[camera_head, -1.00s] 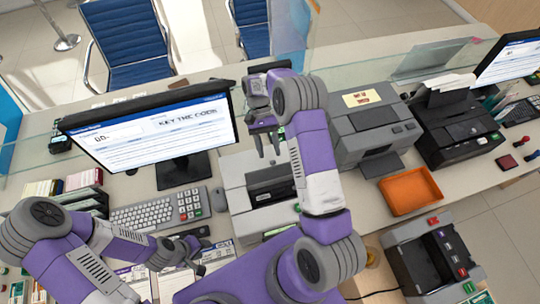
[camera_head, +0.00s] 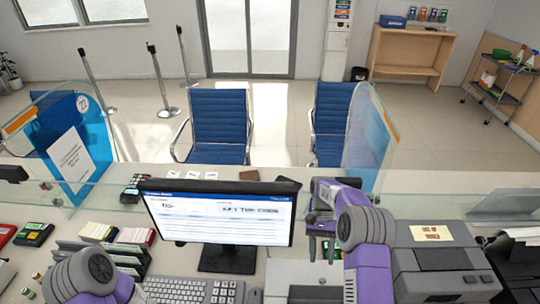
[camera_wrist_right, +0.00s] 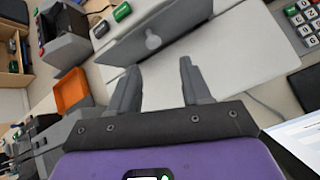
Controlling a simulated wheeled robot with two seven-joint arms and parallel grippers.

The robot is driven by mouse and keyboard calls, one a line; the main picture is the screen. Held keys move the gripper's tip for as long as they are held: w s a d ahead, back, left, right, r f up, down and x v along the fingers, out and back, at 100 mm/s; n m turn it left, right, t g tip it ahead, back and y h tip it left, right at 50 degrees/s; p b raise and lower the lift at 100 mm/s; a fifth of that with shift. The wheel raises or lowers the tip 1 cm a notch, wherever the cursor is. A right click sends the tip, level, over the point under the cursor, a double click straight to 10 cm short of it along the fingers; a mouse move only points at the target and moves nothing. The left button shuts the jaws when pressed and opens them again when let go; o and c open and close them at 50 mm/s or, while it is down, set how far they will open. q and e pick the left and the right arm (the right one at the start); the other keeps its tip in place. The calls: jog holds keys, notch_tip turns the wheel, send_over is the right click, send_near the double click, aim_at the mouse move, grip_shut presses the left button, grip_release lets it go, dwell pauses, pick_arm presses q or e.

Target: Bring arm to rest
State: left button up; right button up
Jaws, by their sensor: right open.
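My right gripper (camera_head: 320,242) is raised just right of the monitor (camera_head: 220,217), over the counter. It is open, and nothing shows between its fingers. The right wrist view also shows the gripper (camera_wrist_right: 158,82) with two grey fingers spread apart above a light grey machine. My left arm comes in at the bottom left corner of the head view. Its gripper is outside the picture.
A keyboard (camera_head: 190,291) lies below the monitor. A grey printer (camera_head: 440,272) stands right of my right arm. Glass screens (camera_head: 370,140) line the counter's far edge, with blue chairs (camera_head: 219,120) beyond. An orange tray (camera_wrist_right: 72,92) shows in the wrist view.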

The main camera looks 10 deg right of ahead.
aim_at(321, 294)
jog(key=p+x, duration=0.1)
jog(key=x, duration=0.5)
jog(key=shift+s, duration=0.2)
